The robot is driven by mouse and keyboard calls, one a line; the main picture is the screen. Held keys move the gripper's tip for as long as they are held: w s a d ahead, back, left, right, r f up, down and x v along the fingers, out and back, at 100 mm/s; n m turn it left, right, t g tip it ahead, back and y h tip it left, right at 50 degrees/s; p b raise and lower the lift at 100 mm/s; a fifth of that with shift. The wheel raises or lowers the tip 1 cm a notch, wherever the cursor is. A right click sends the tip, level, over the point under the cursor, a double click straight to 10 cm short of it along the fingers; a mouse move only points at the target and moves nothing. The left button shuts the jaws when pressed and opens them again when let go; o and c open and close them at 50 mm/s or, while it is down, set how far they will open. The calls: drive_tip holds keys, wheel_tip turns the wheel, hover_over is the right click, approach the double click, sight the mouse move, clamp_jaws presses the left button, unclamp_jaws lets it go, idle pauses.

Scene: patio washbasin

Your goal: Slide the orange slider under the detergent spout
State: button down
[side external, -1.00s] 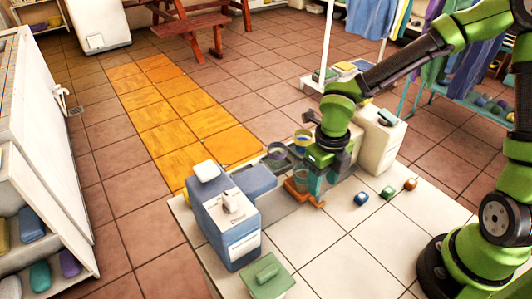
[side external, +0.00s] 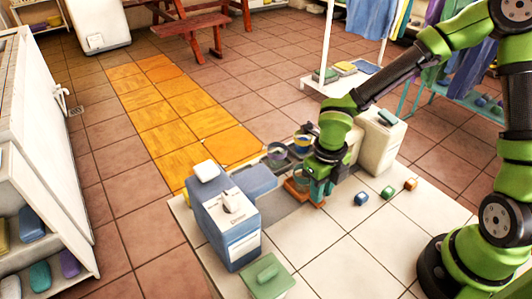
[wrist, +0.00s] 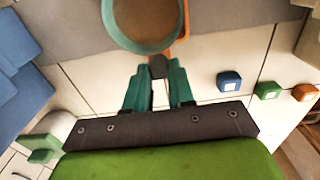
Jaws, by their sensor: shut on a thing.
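The orange slider (side external: 290,187) is in the grey track, partly hidden by my gripper; in the wrist view a strip of it (wrist: 186,18) shows beside a teal-rimmed cup (wrist: 146,22). The cup (side external: 301,178) stands on the slider. My gripper (side external: 318,195) is low at the slider's front end. In the wrist view its teal fingers (wrist: 158,75) are shut on the slider's small dark handle (wrist: 158,66). The blue-and-white dispenser (side external: 240,245) stands to the left, with a white part on its top (side external: 230,202). I cannot tell for certain which part is the detergent spout.
Blue (side external: 361,199), green (side external: 388,193) and orange (side external: 410,184) small blocks lie right of my gripper. A cream box (side external: 380,140) stands behind it. Two more cups (side external: 278,152) are behind the slider. A green-lidded box (side external: 267,277) is at the front. The tiles in front are clear.

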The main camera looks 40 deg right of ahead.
drive_tip(key=a, duration=1.1)
drive_tip(key=shift+a, duration=0.4)
drive_tip(key=c, duration=1.1)
unclamp_jaws()
drive_tip(key=shift+o, duration=0.7)
drive_tip(key=shift+d, duration=0.1)
drive_tip(key=shift+r, duration=0.25)
wheel_tip(320, 180, up, 16)
drive_tip(key=shift+r, duration=0.2)
